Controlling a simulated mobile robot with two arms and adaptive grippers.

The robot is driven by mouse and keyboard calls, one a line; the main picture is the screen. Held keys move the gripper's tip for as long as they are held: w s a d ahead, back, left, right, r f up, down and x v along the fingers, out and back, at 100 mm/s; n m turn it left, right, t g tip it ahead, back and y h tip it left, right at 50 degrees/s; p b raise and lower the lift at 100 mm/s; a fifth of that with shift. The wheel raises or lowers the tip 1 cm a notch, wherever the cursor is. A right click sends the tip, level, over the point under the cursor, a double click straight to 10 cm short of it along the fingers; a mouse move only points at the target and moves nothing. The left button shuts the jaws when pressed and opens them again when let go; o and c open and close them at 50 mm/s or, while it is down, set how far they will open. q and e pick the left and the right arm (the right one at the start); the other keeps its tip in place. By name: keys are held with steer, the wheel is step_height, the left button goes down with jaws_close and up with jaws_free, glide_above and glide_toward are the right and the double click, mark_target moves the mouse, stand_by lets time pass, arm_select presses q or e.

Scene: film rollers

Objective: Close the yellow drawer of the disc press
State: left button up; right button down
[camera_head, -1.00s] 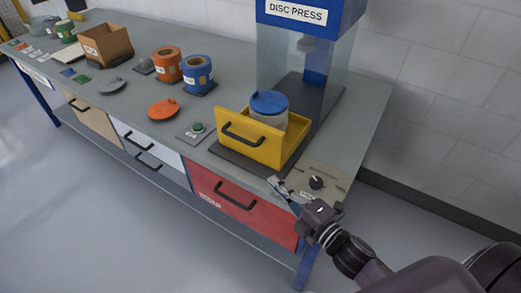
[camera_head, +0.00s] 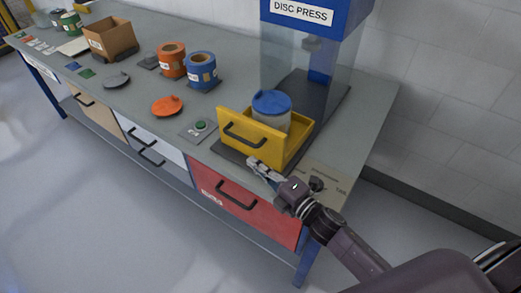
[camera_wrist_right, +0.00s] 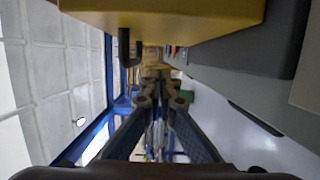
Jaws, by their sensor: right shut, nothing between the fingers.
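The yellow drawer (camera_head: 288,149) of the disc press (camera_head: 303,55) is pulled out toward the bench's front edge. It has a dark handle (camera_head: 244,134) on its front panel and holds a pale container with a blue lid (camera_head: 271,103). My right gripper (camera_head: 254,163) is shut and empty, just below and in front of the drawer's front panel. In the right wrist view the drawer (camera_wrist_right: 180,14) is close overhead, its handle (camera_wrist_right: 127,48) hanging left of centre, apart from the fingers (camera_wrist_right: 160,80). My left gripper is out of view.
A red drawer front (camera_head: 237,203) is below the bench edge.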

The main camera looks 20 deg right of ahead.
mark_target(261, 153)
steer(key=w, duration=0.1)
steer(key=w+d, duration=0.1)
steer(key=w+p, duration=0.1)
steer(key=shift+d+r, duration=0.1)
steer(key=shift+d, duration=0.15)
steer(key=shift+w+d, duration=0.3)
steer(key=shift+d, duration=0.25)
steer(key=shift+d, duration=0.1)
